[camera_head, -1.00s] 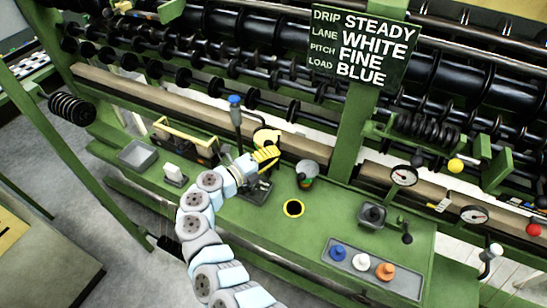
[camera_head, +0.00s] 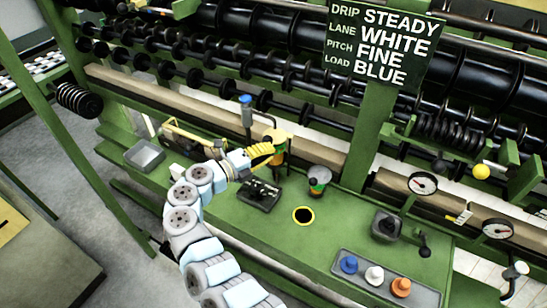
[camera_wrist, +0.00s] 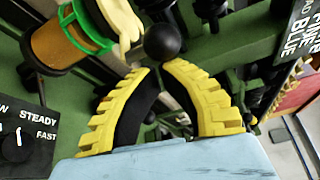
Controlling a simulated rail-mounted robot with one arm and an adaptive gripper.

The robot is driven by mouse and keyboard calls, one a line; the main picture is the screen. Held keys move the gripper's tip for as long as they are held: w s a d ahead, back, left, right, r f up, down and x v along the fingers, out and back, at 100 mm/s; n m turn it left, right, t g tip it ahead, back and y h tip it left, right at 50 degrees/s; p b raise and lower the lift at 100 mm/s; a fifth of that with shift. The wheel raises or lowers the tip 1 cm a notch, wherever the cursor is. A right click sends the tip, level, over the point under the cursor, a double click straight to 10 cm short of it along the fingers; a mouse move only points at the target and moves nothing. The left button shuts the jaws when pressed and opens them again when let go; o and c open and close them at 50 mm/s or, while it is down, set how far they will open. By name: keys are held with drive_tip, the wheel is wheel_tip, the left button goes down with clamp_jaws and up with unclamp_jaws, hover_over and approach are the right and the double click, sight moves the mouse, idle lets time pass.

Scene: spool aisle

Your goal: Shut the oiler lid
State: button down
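The oiler (camera_head: 279,158) has an amber body and a green rim. It stands at the back of the green bench, just right of my gripper, and shows large at the top left of the wrist view (camera_wrist: 58,42). Its cream lid (camera_head: 275,135) also shows in the wrist view (camera_wrist: 122,18), beside the green rim; its exact angle is hard to tell. My gripper (camera_head: 269,150) has yellow ribbed fingers, which curve together with their tips almost meeting in the wrist view (camera_wrist: 157,70). Nothing is held. A black ball (camera_wrist: 162,42) appears just beyond the tips; contact is unclear.
A blue-topped lever (camera_head: 246,112) rises left of the oiler. A black control box (camera_head: 259,194) sits below my gripper.

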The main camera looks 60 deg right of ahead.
drive_tip(key=shift+w, duration=0.3)
idle(0.4)
drive_tip(key=shift+s, duration=0.1)
drive_tip(key=w+p+v, duration=0.1)
drive_tip(key=p+v, duration=0.1)
drive_tip(key=v, duration=0.7)
drive_tip(key=shift+f, duration=0.3)
idle(0.8)
drive_tip(key=shift+w+f, duration=0.1)
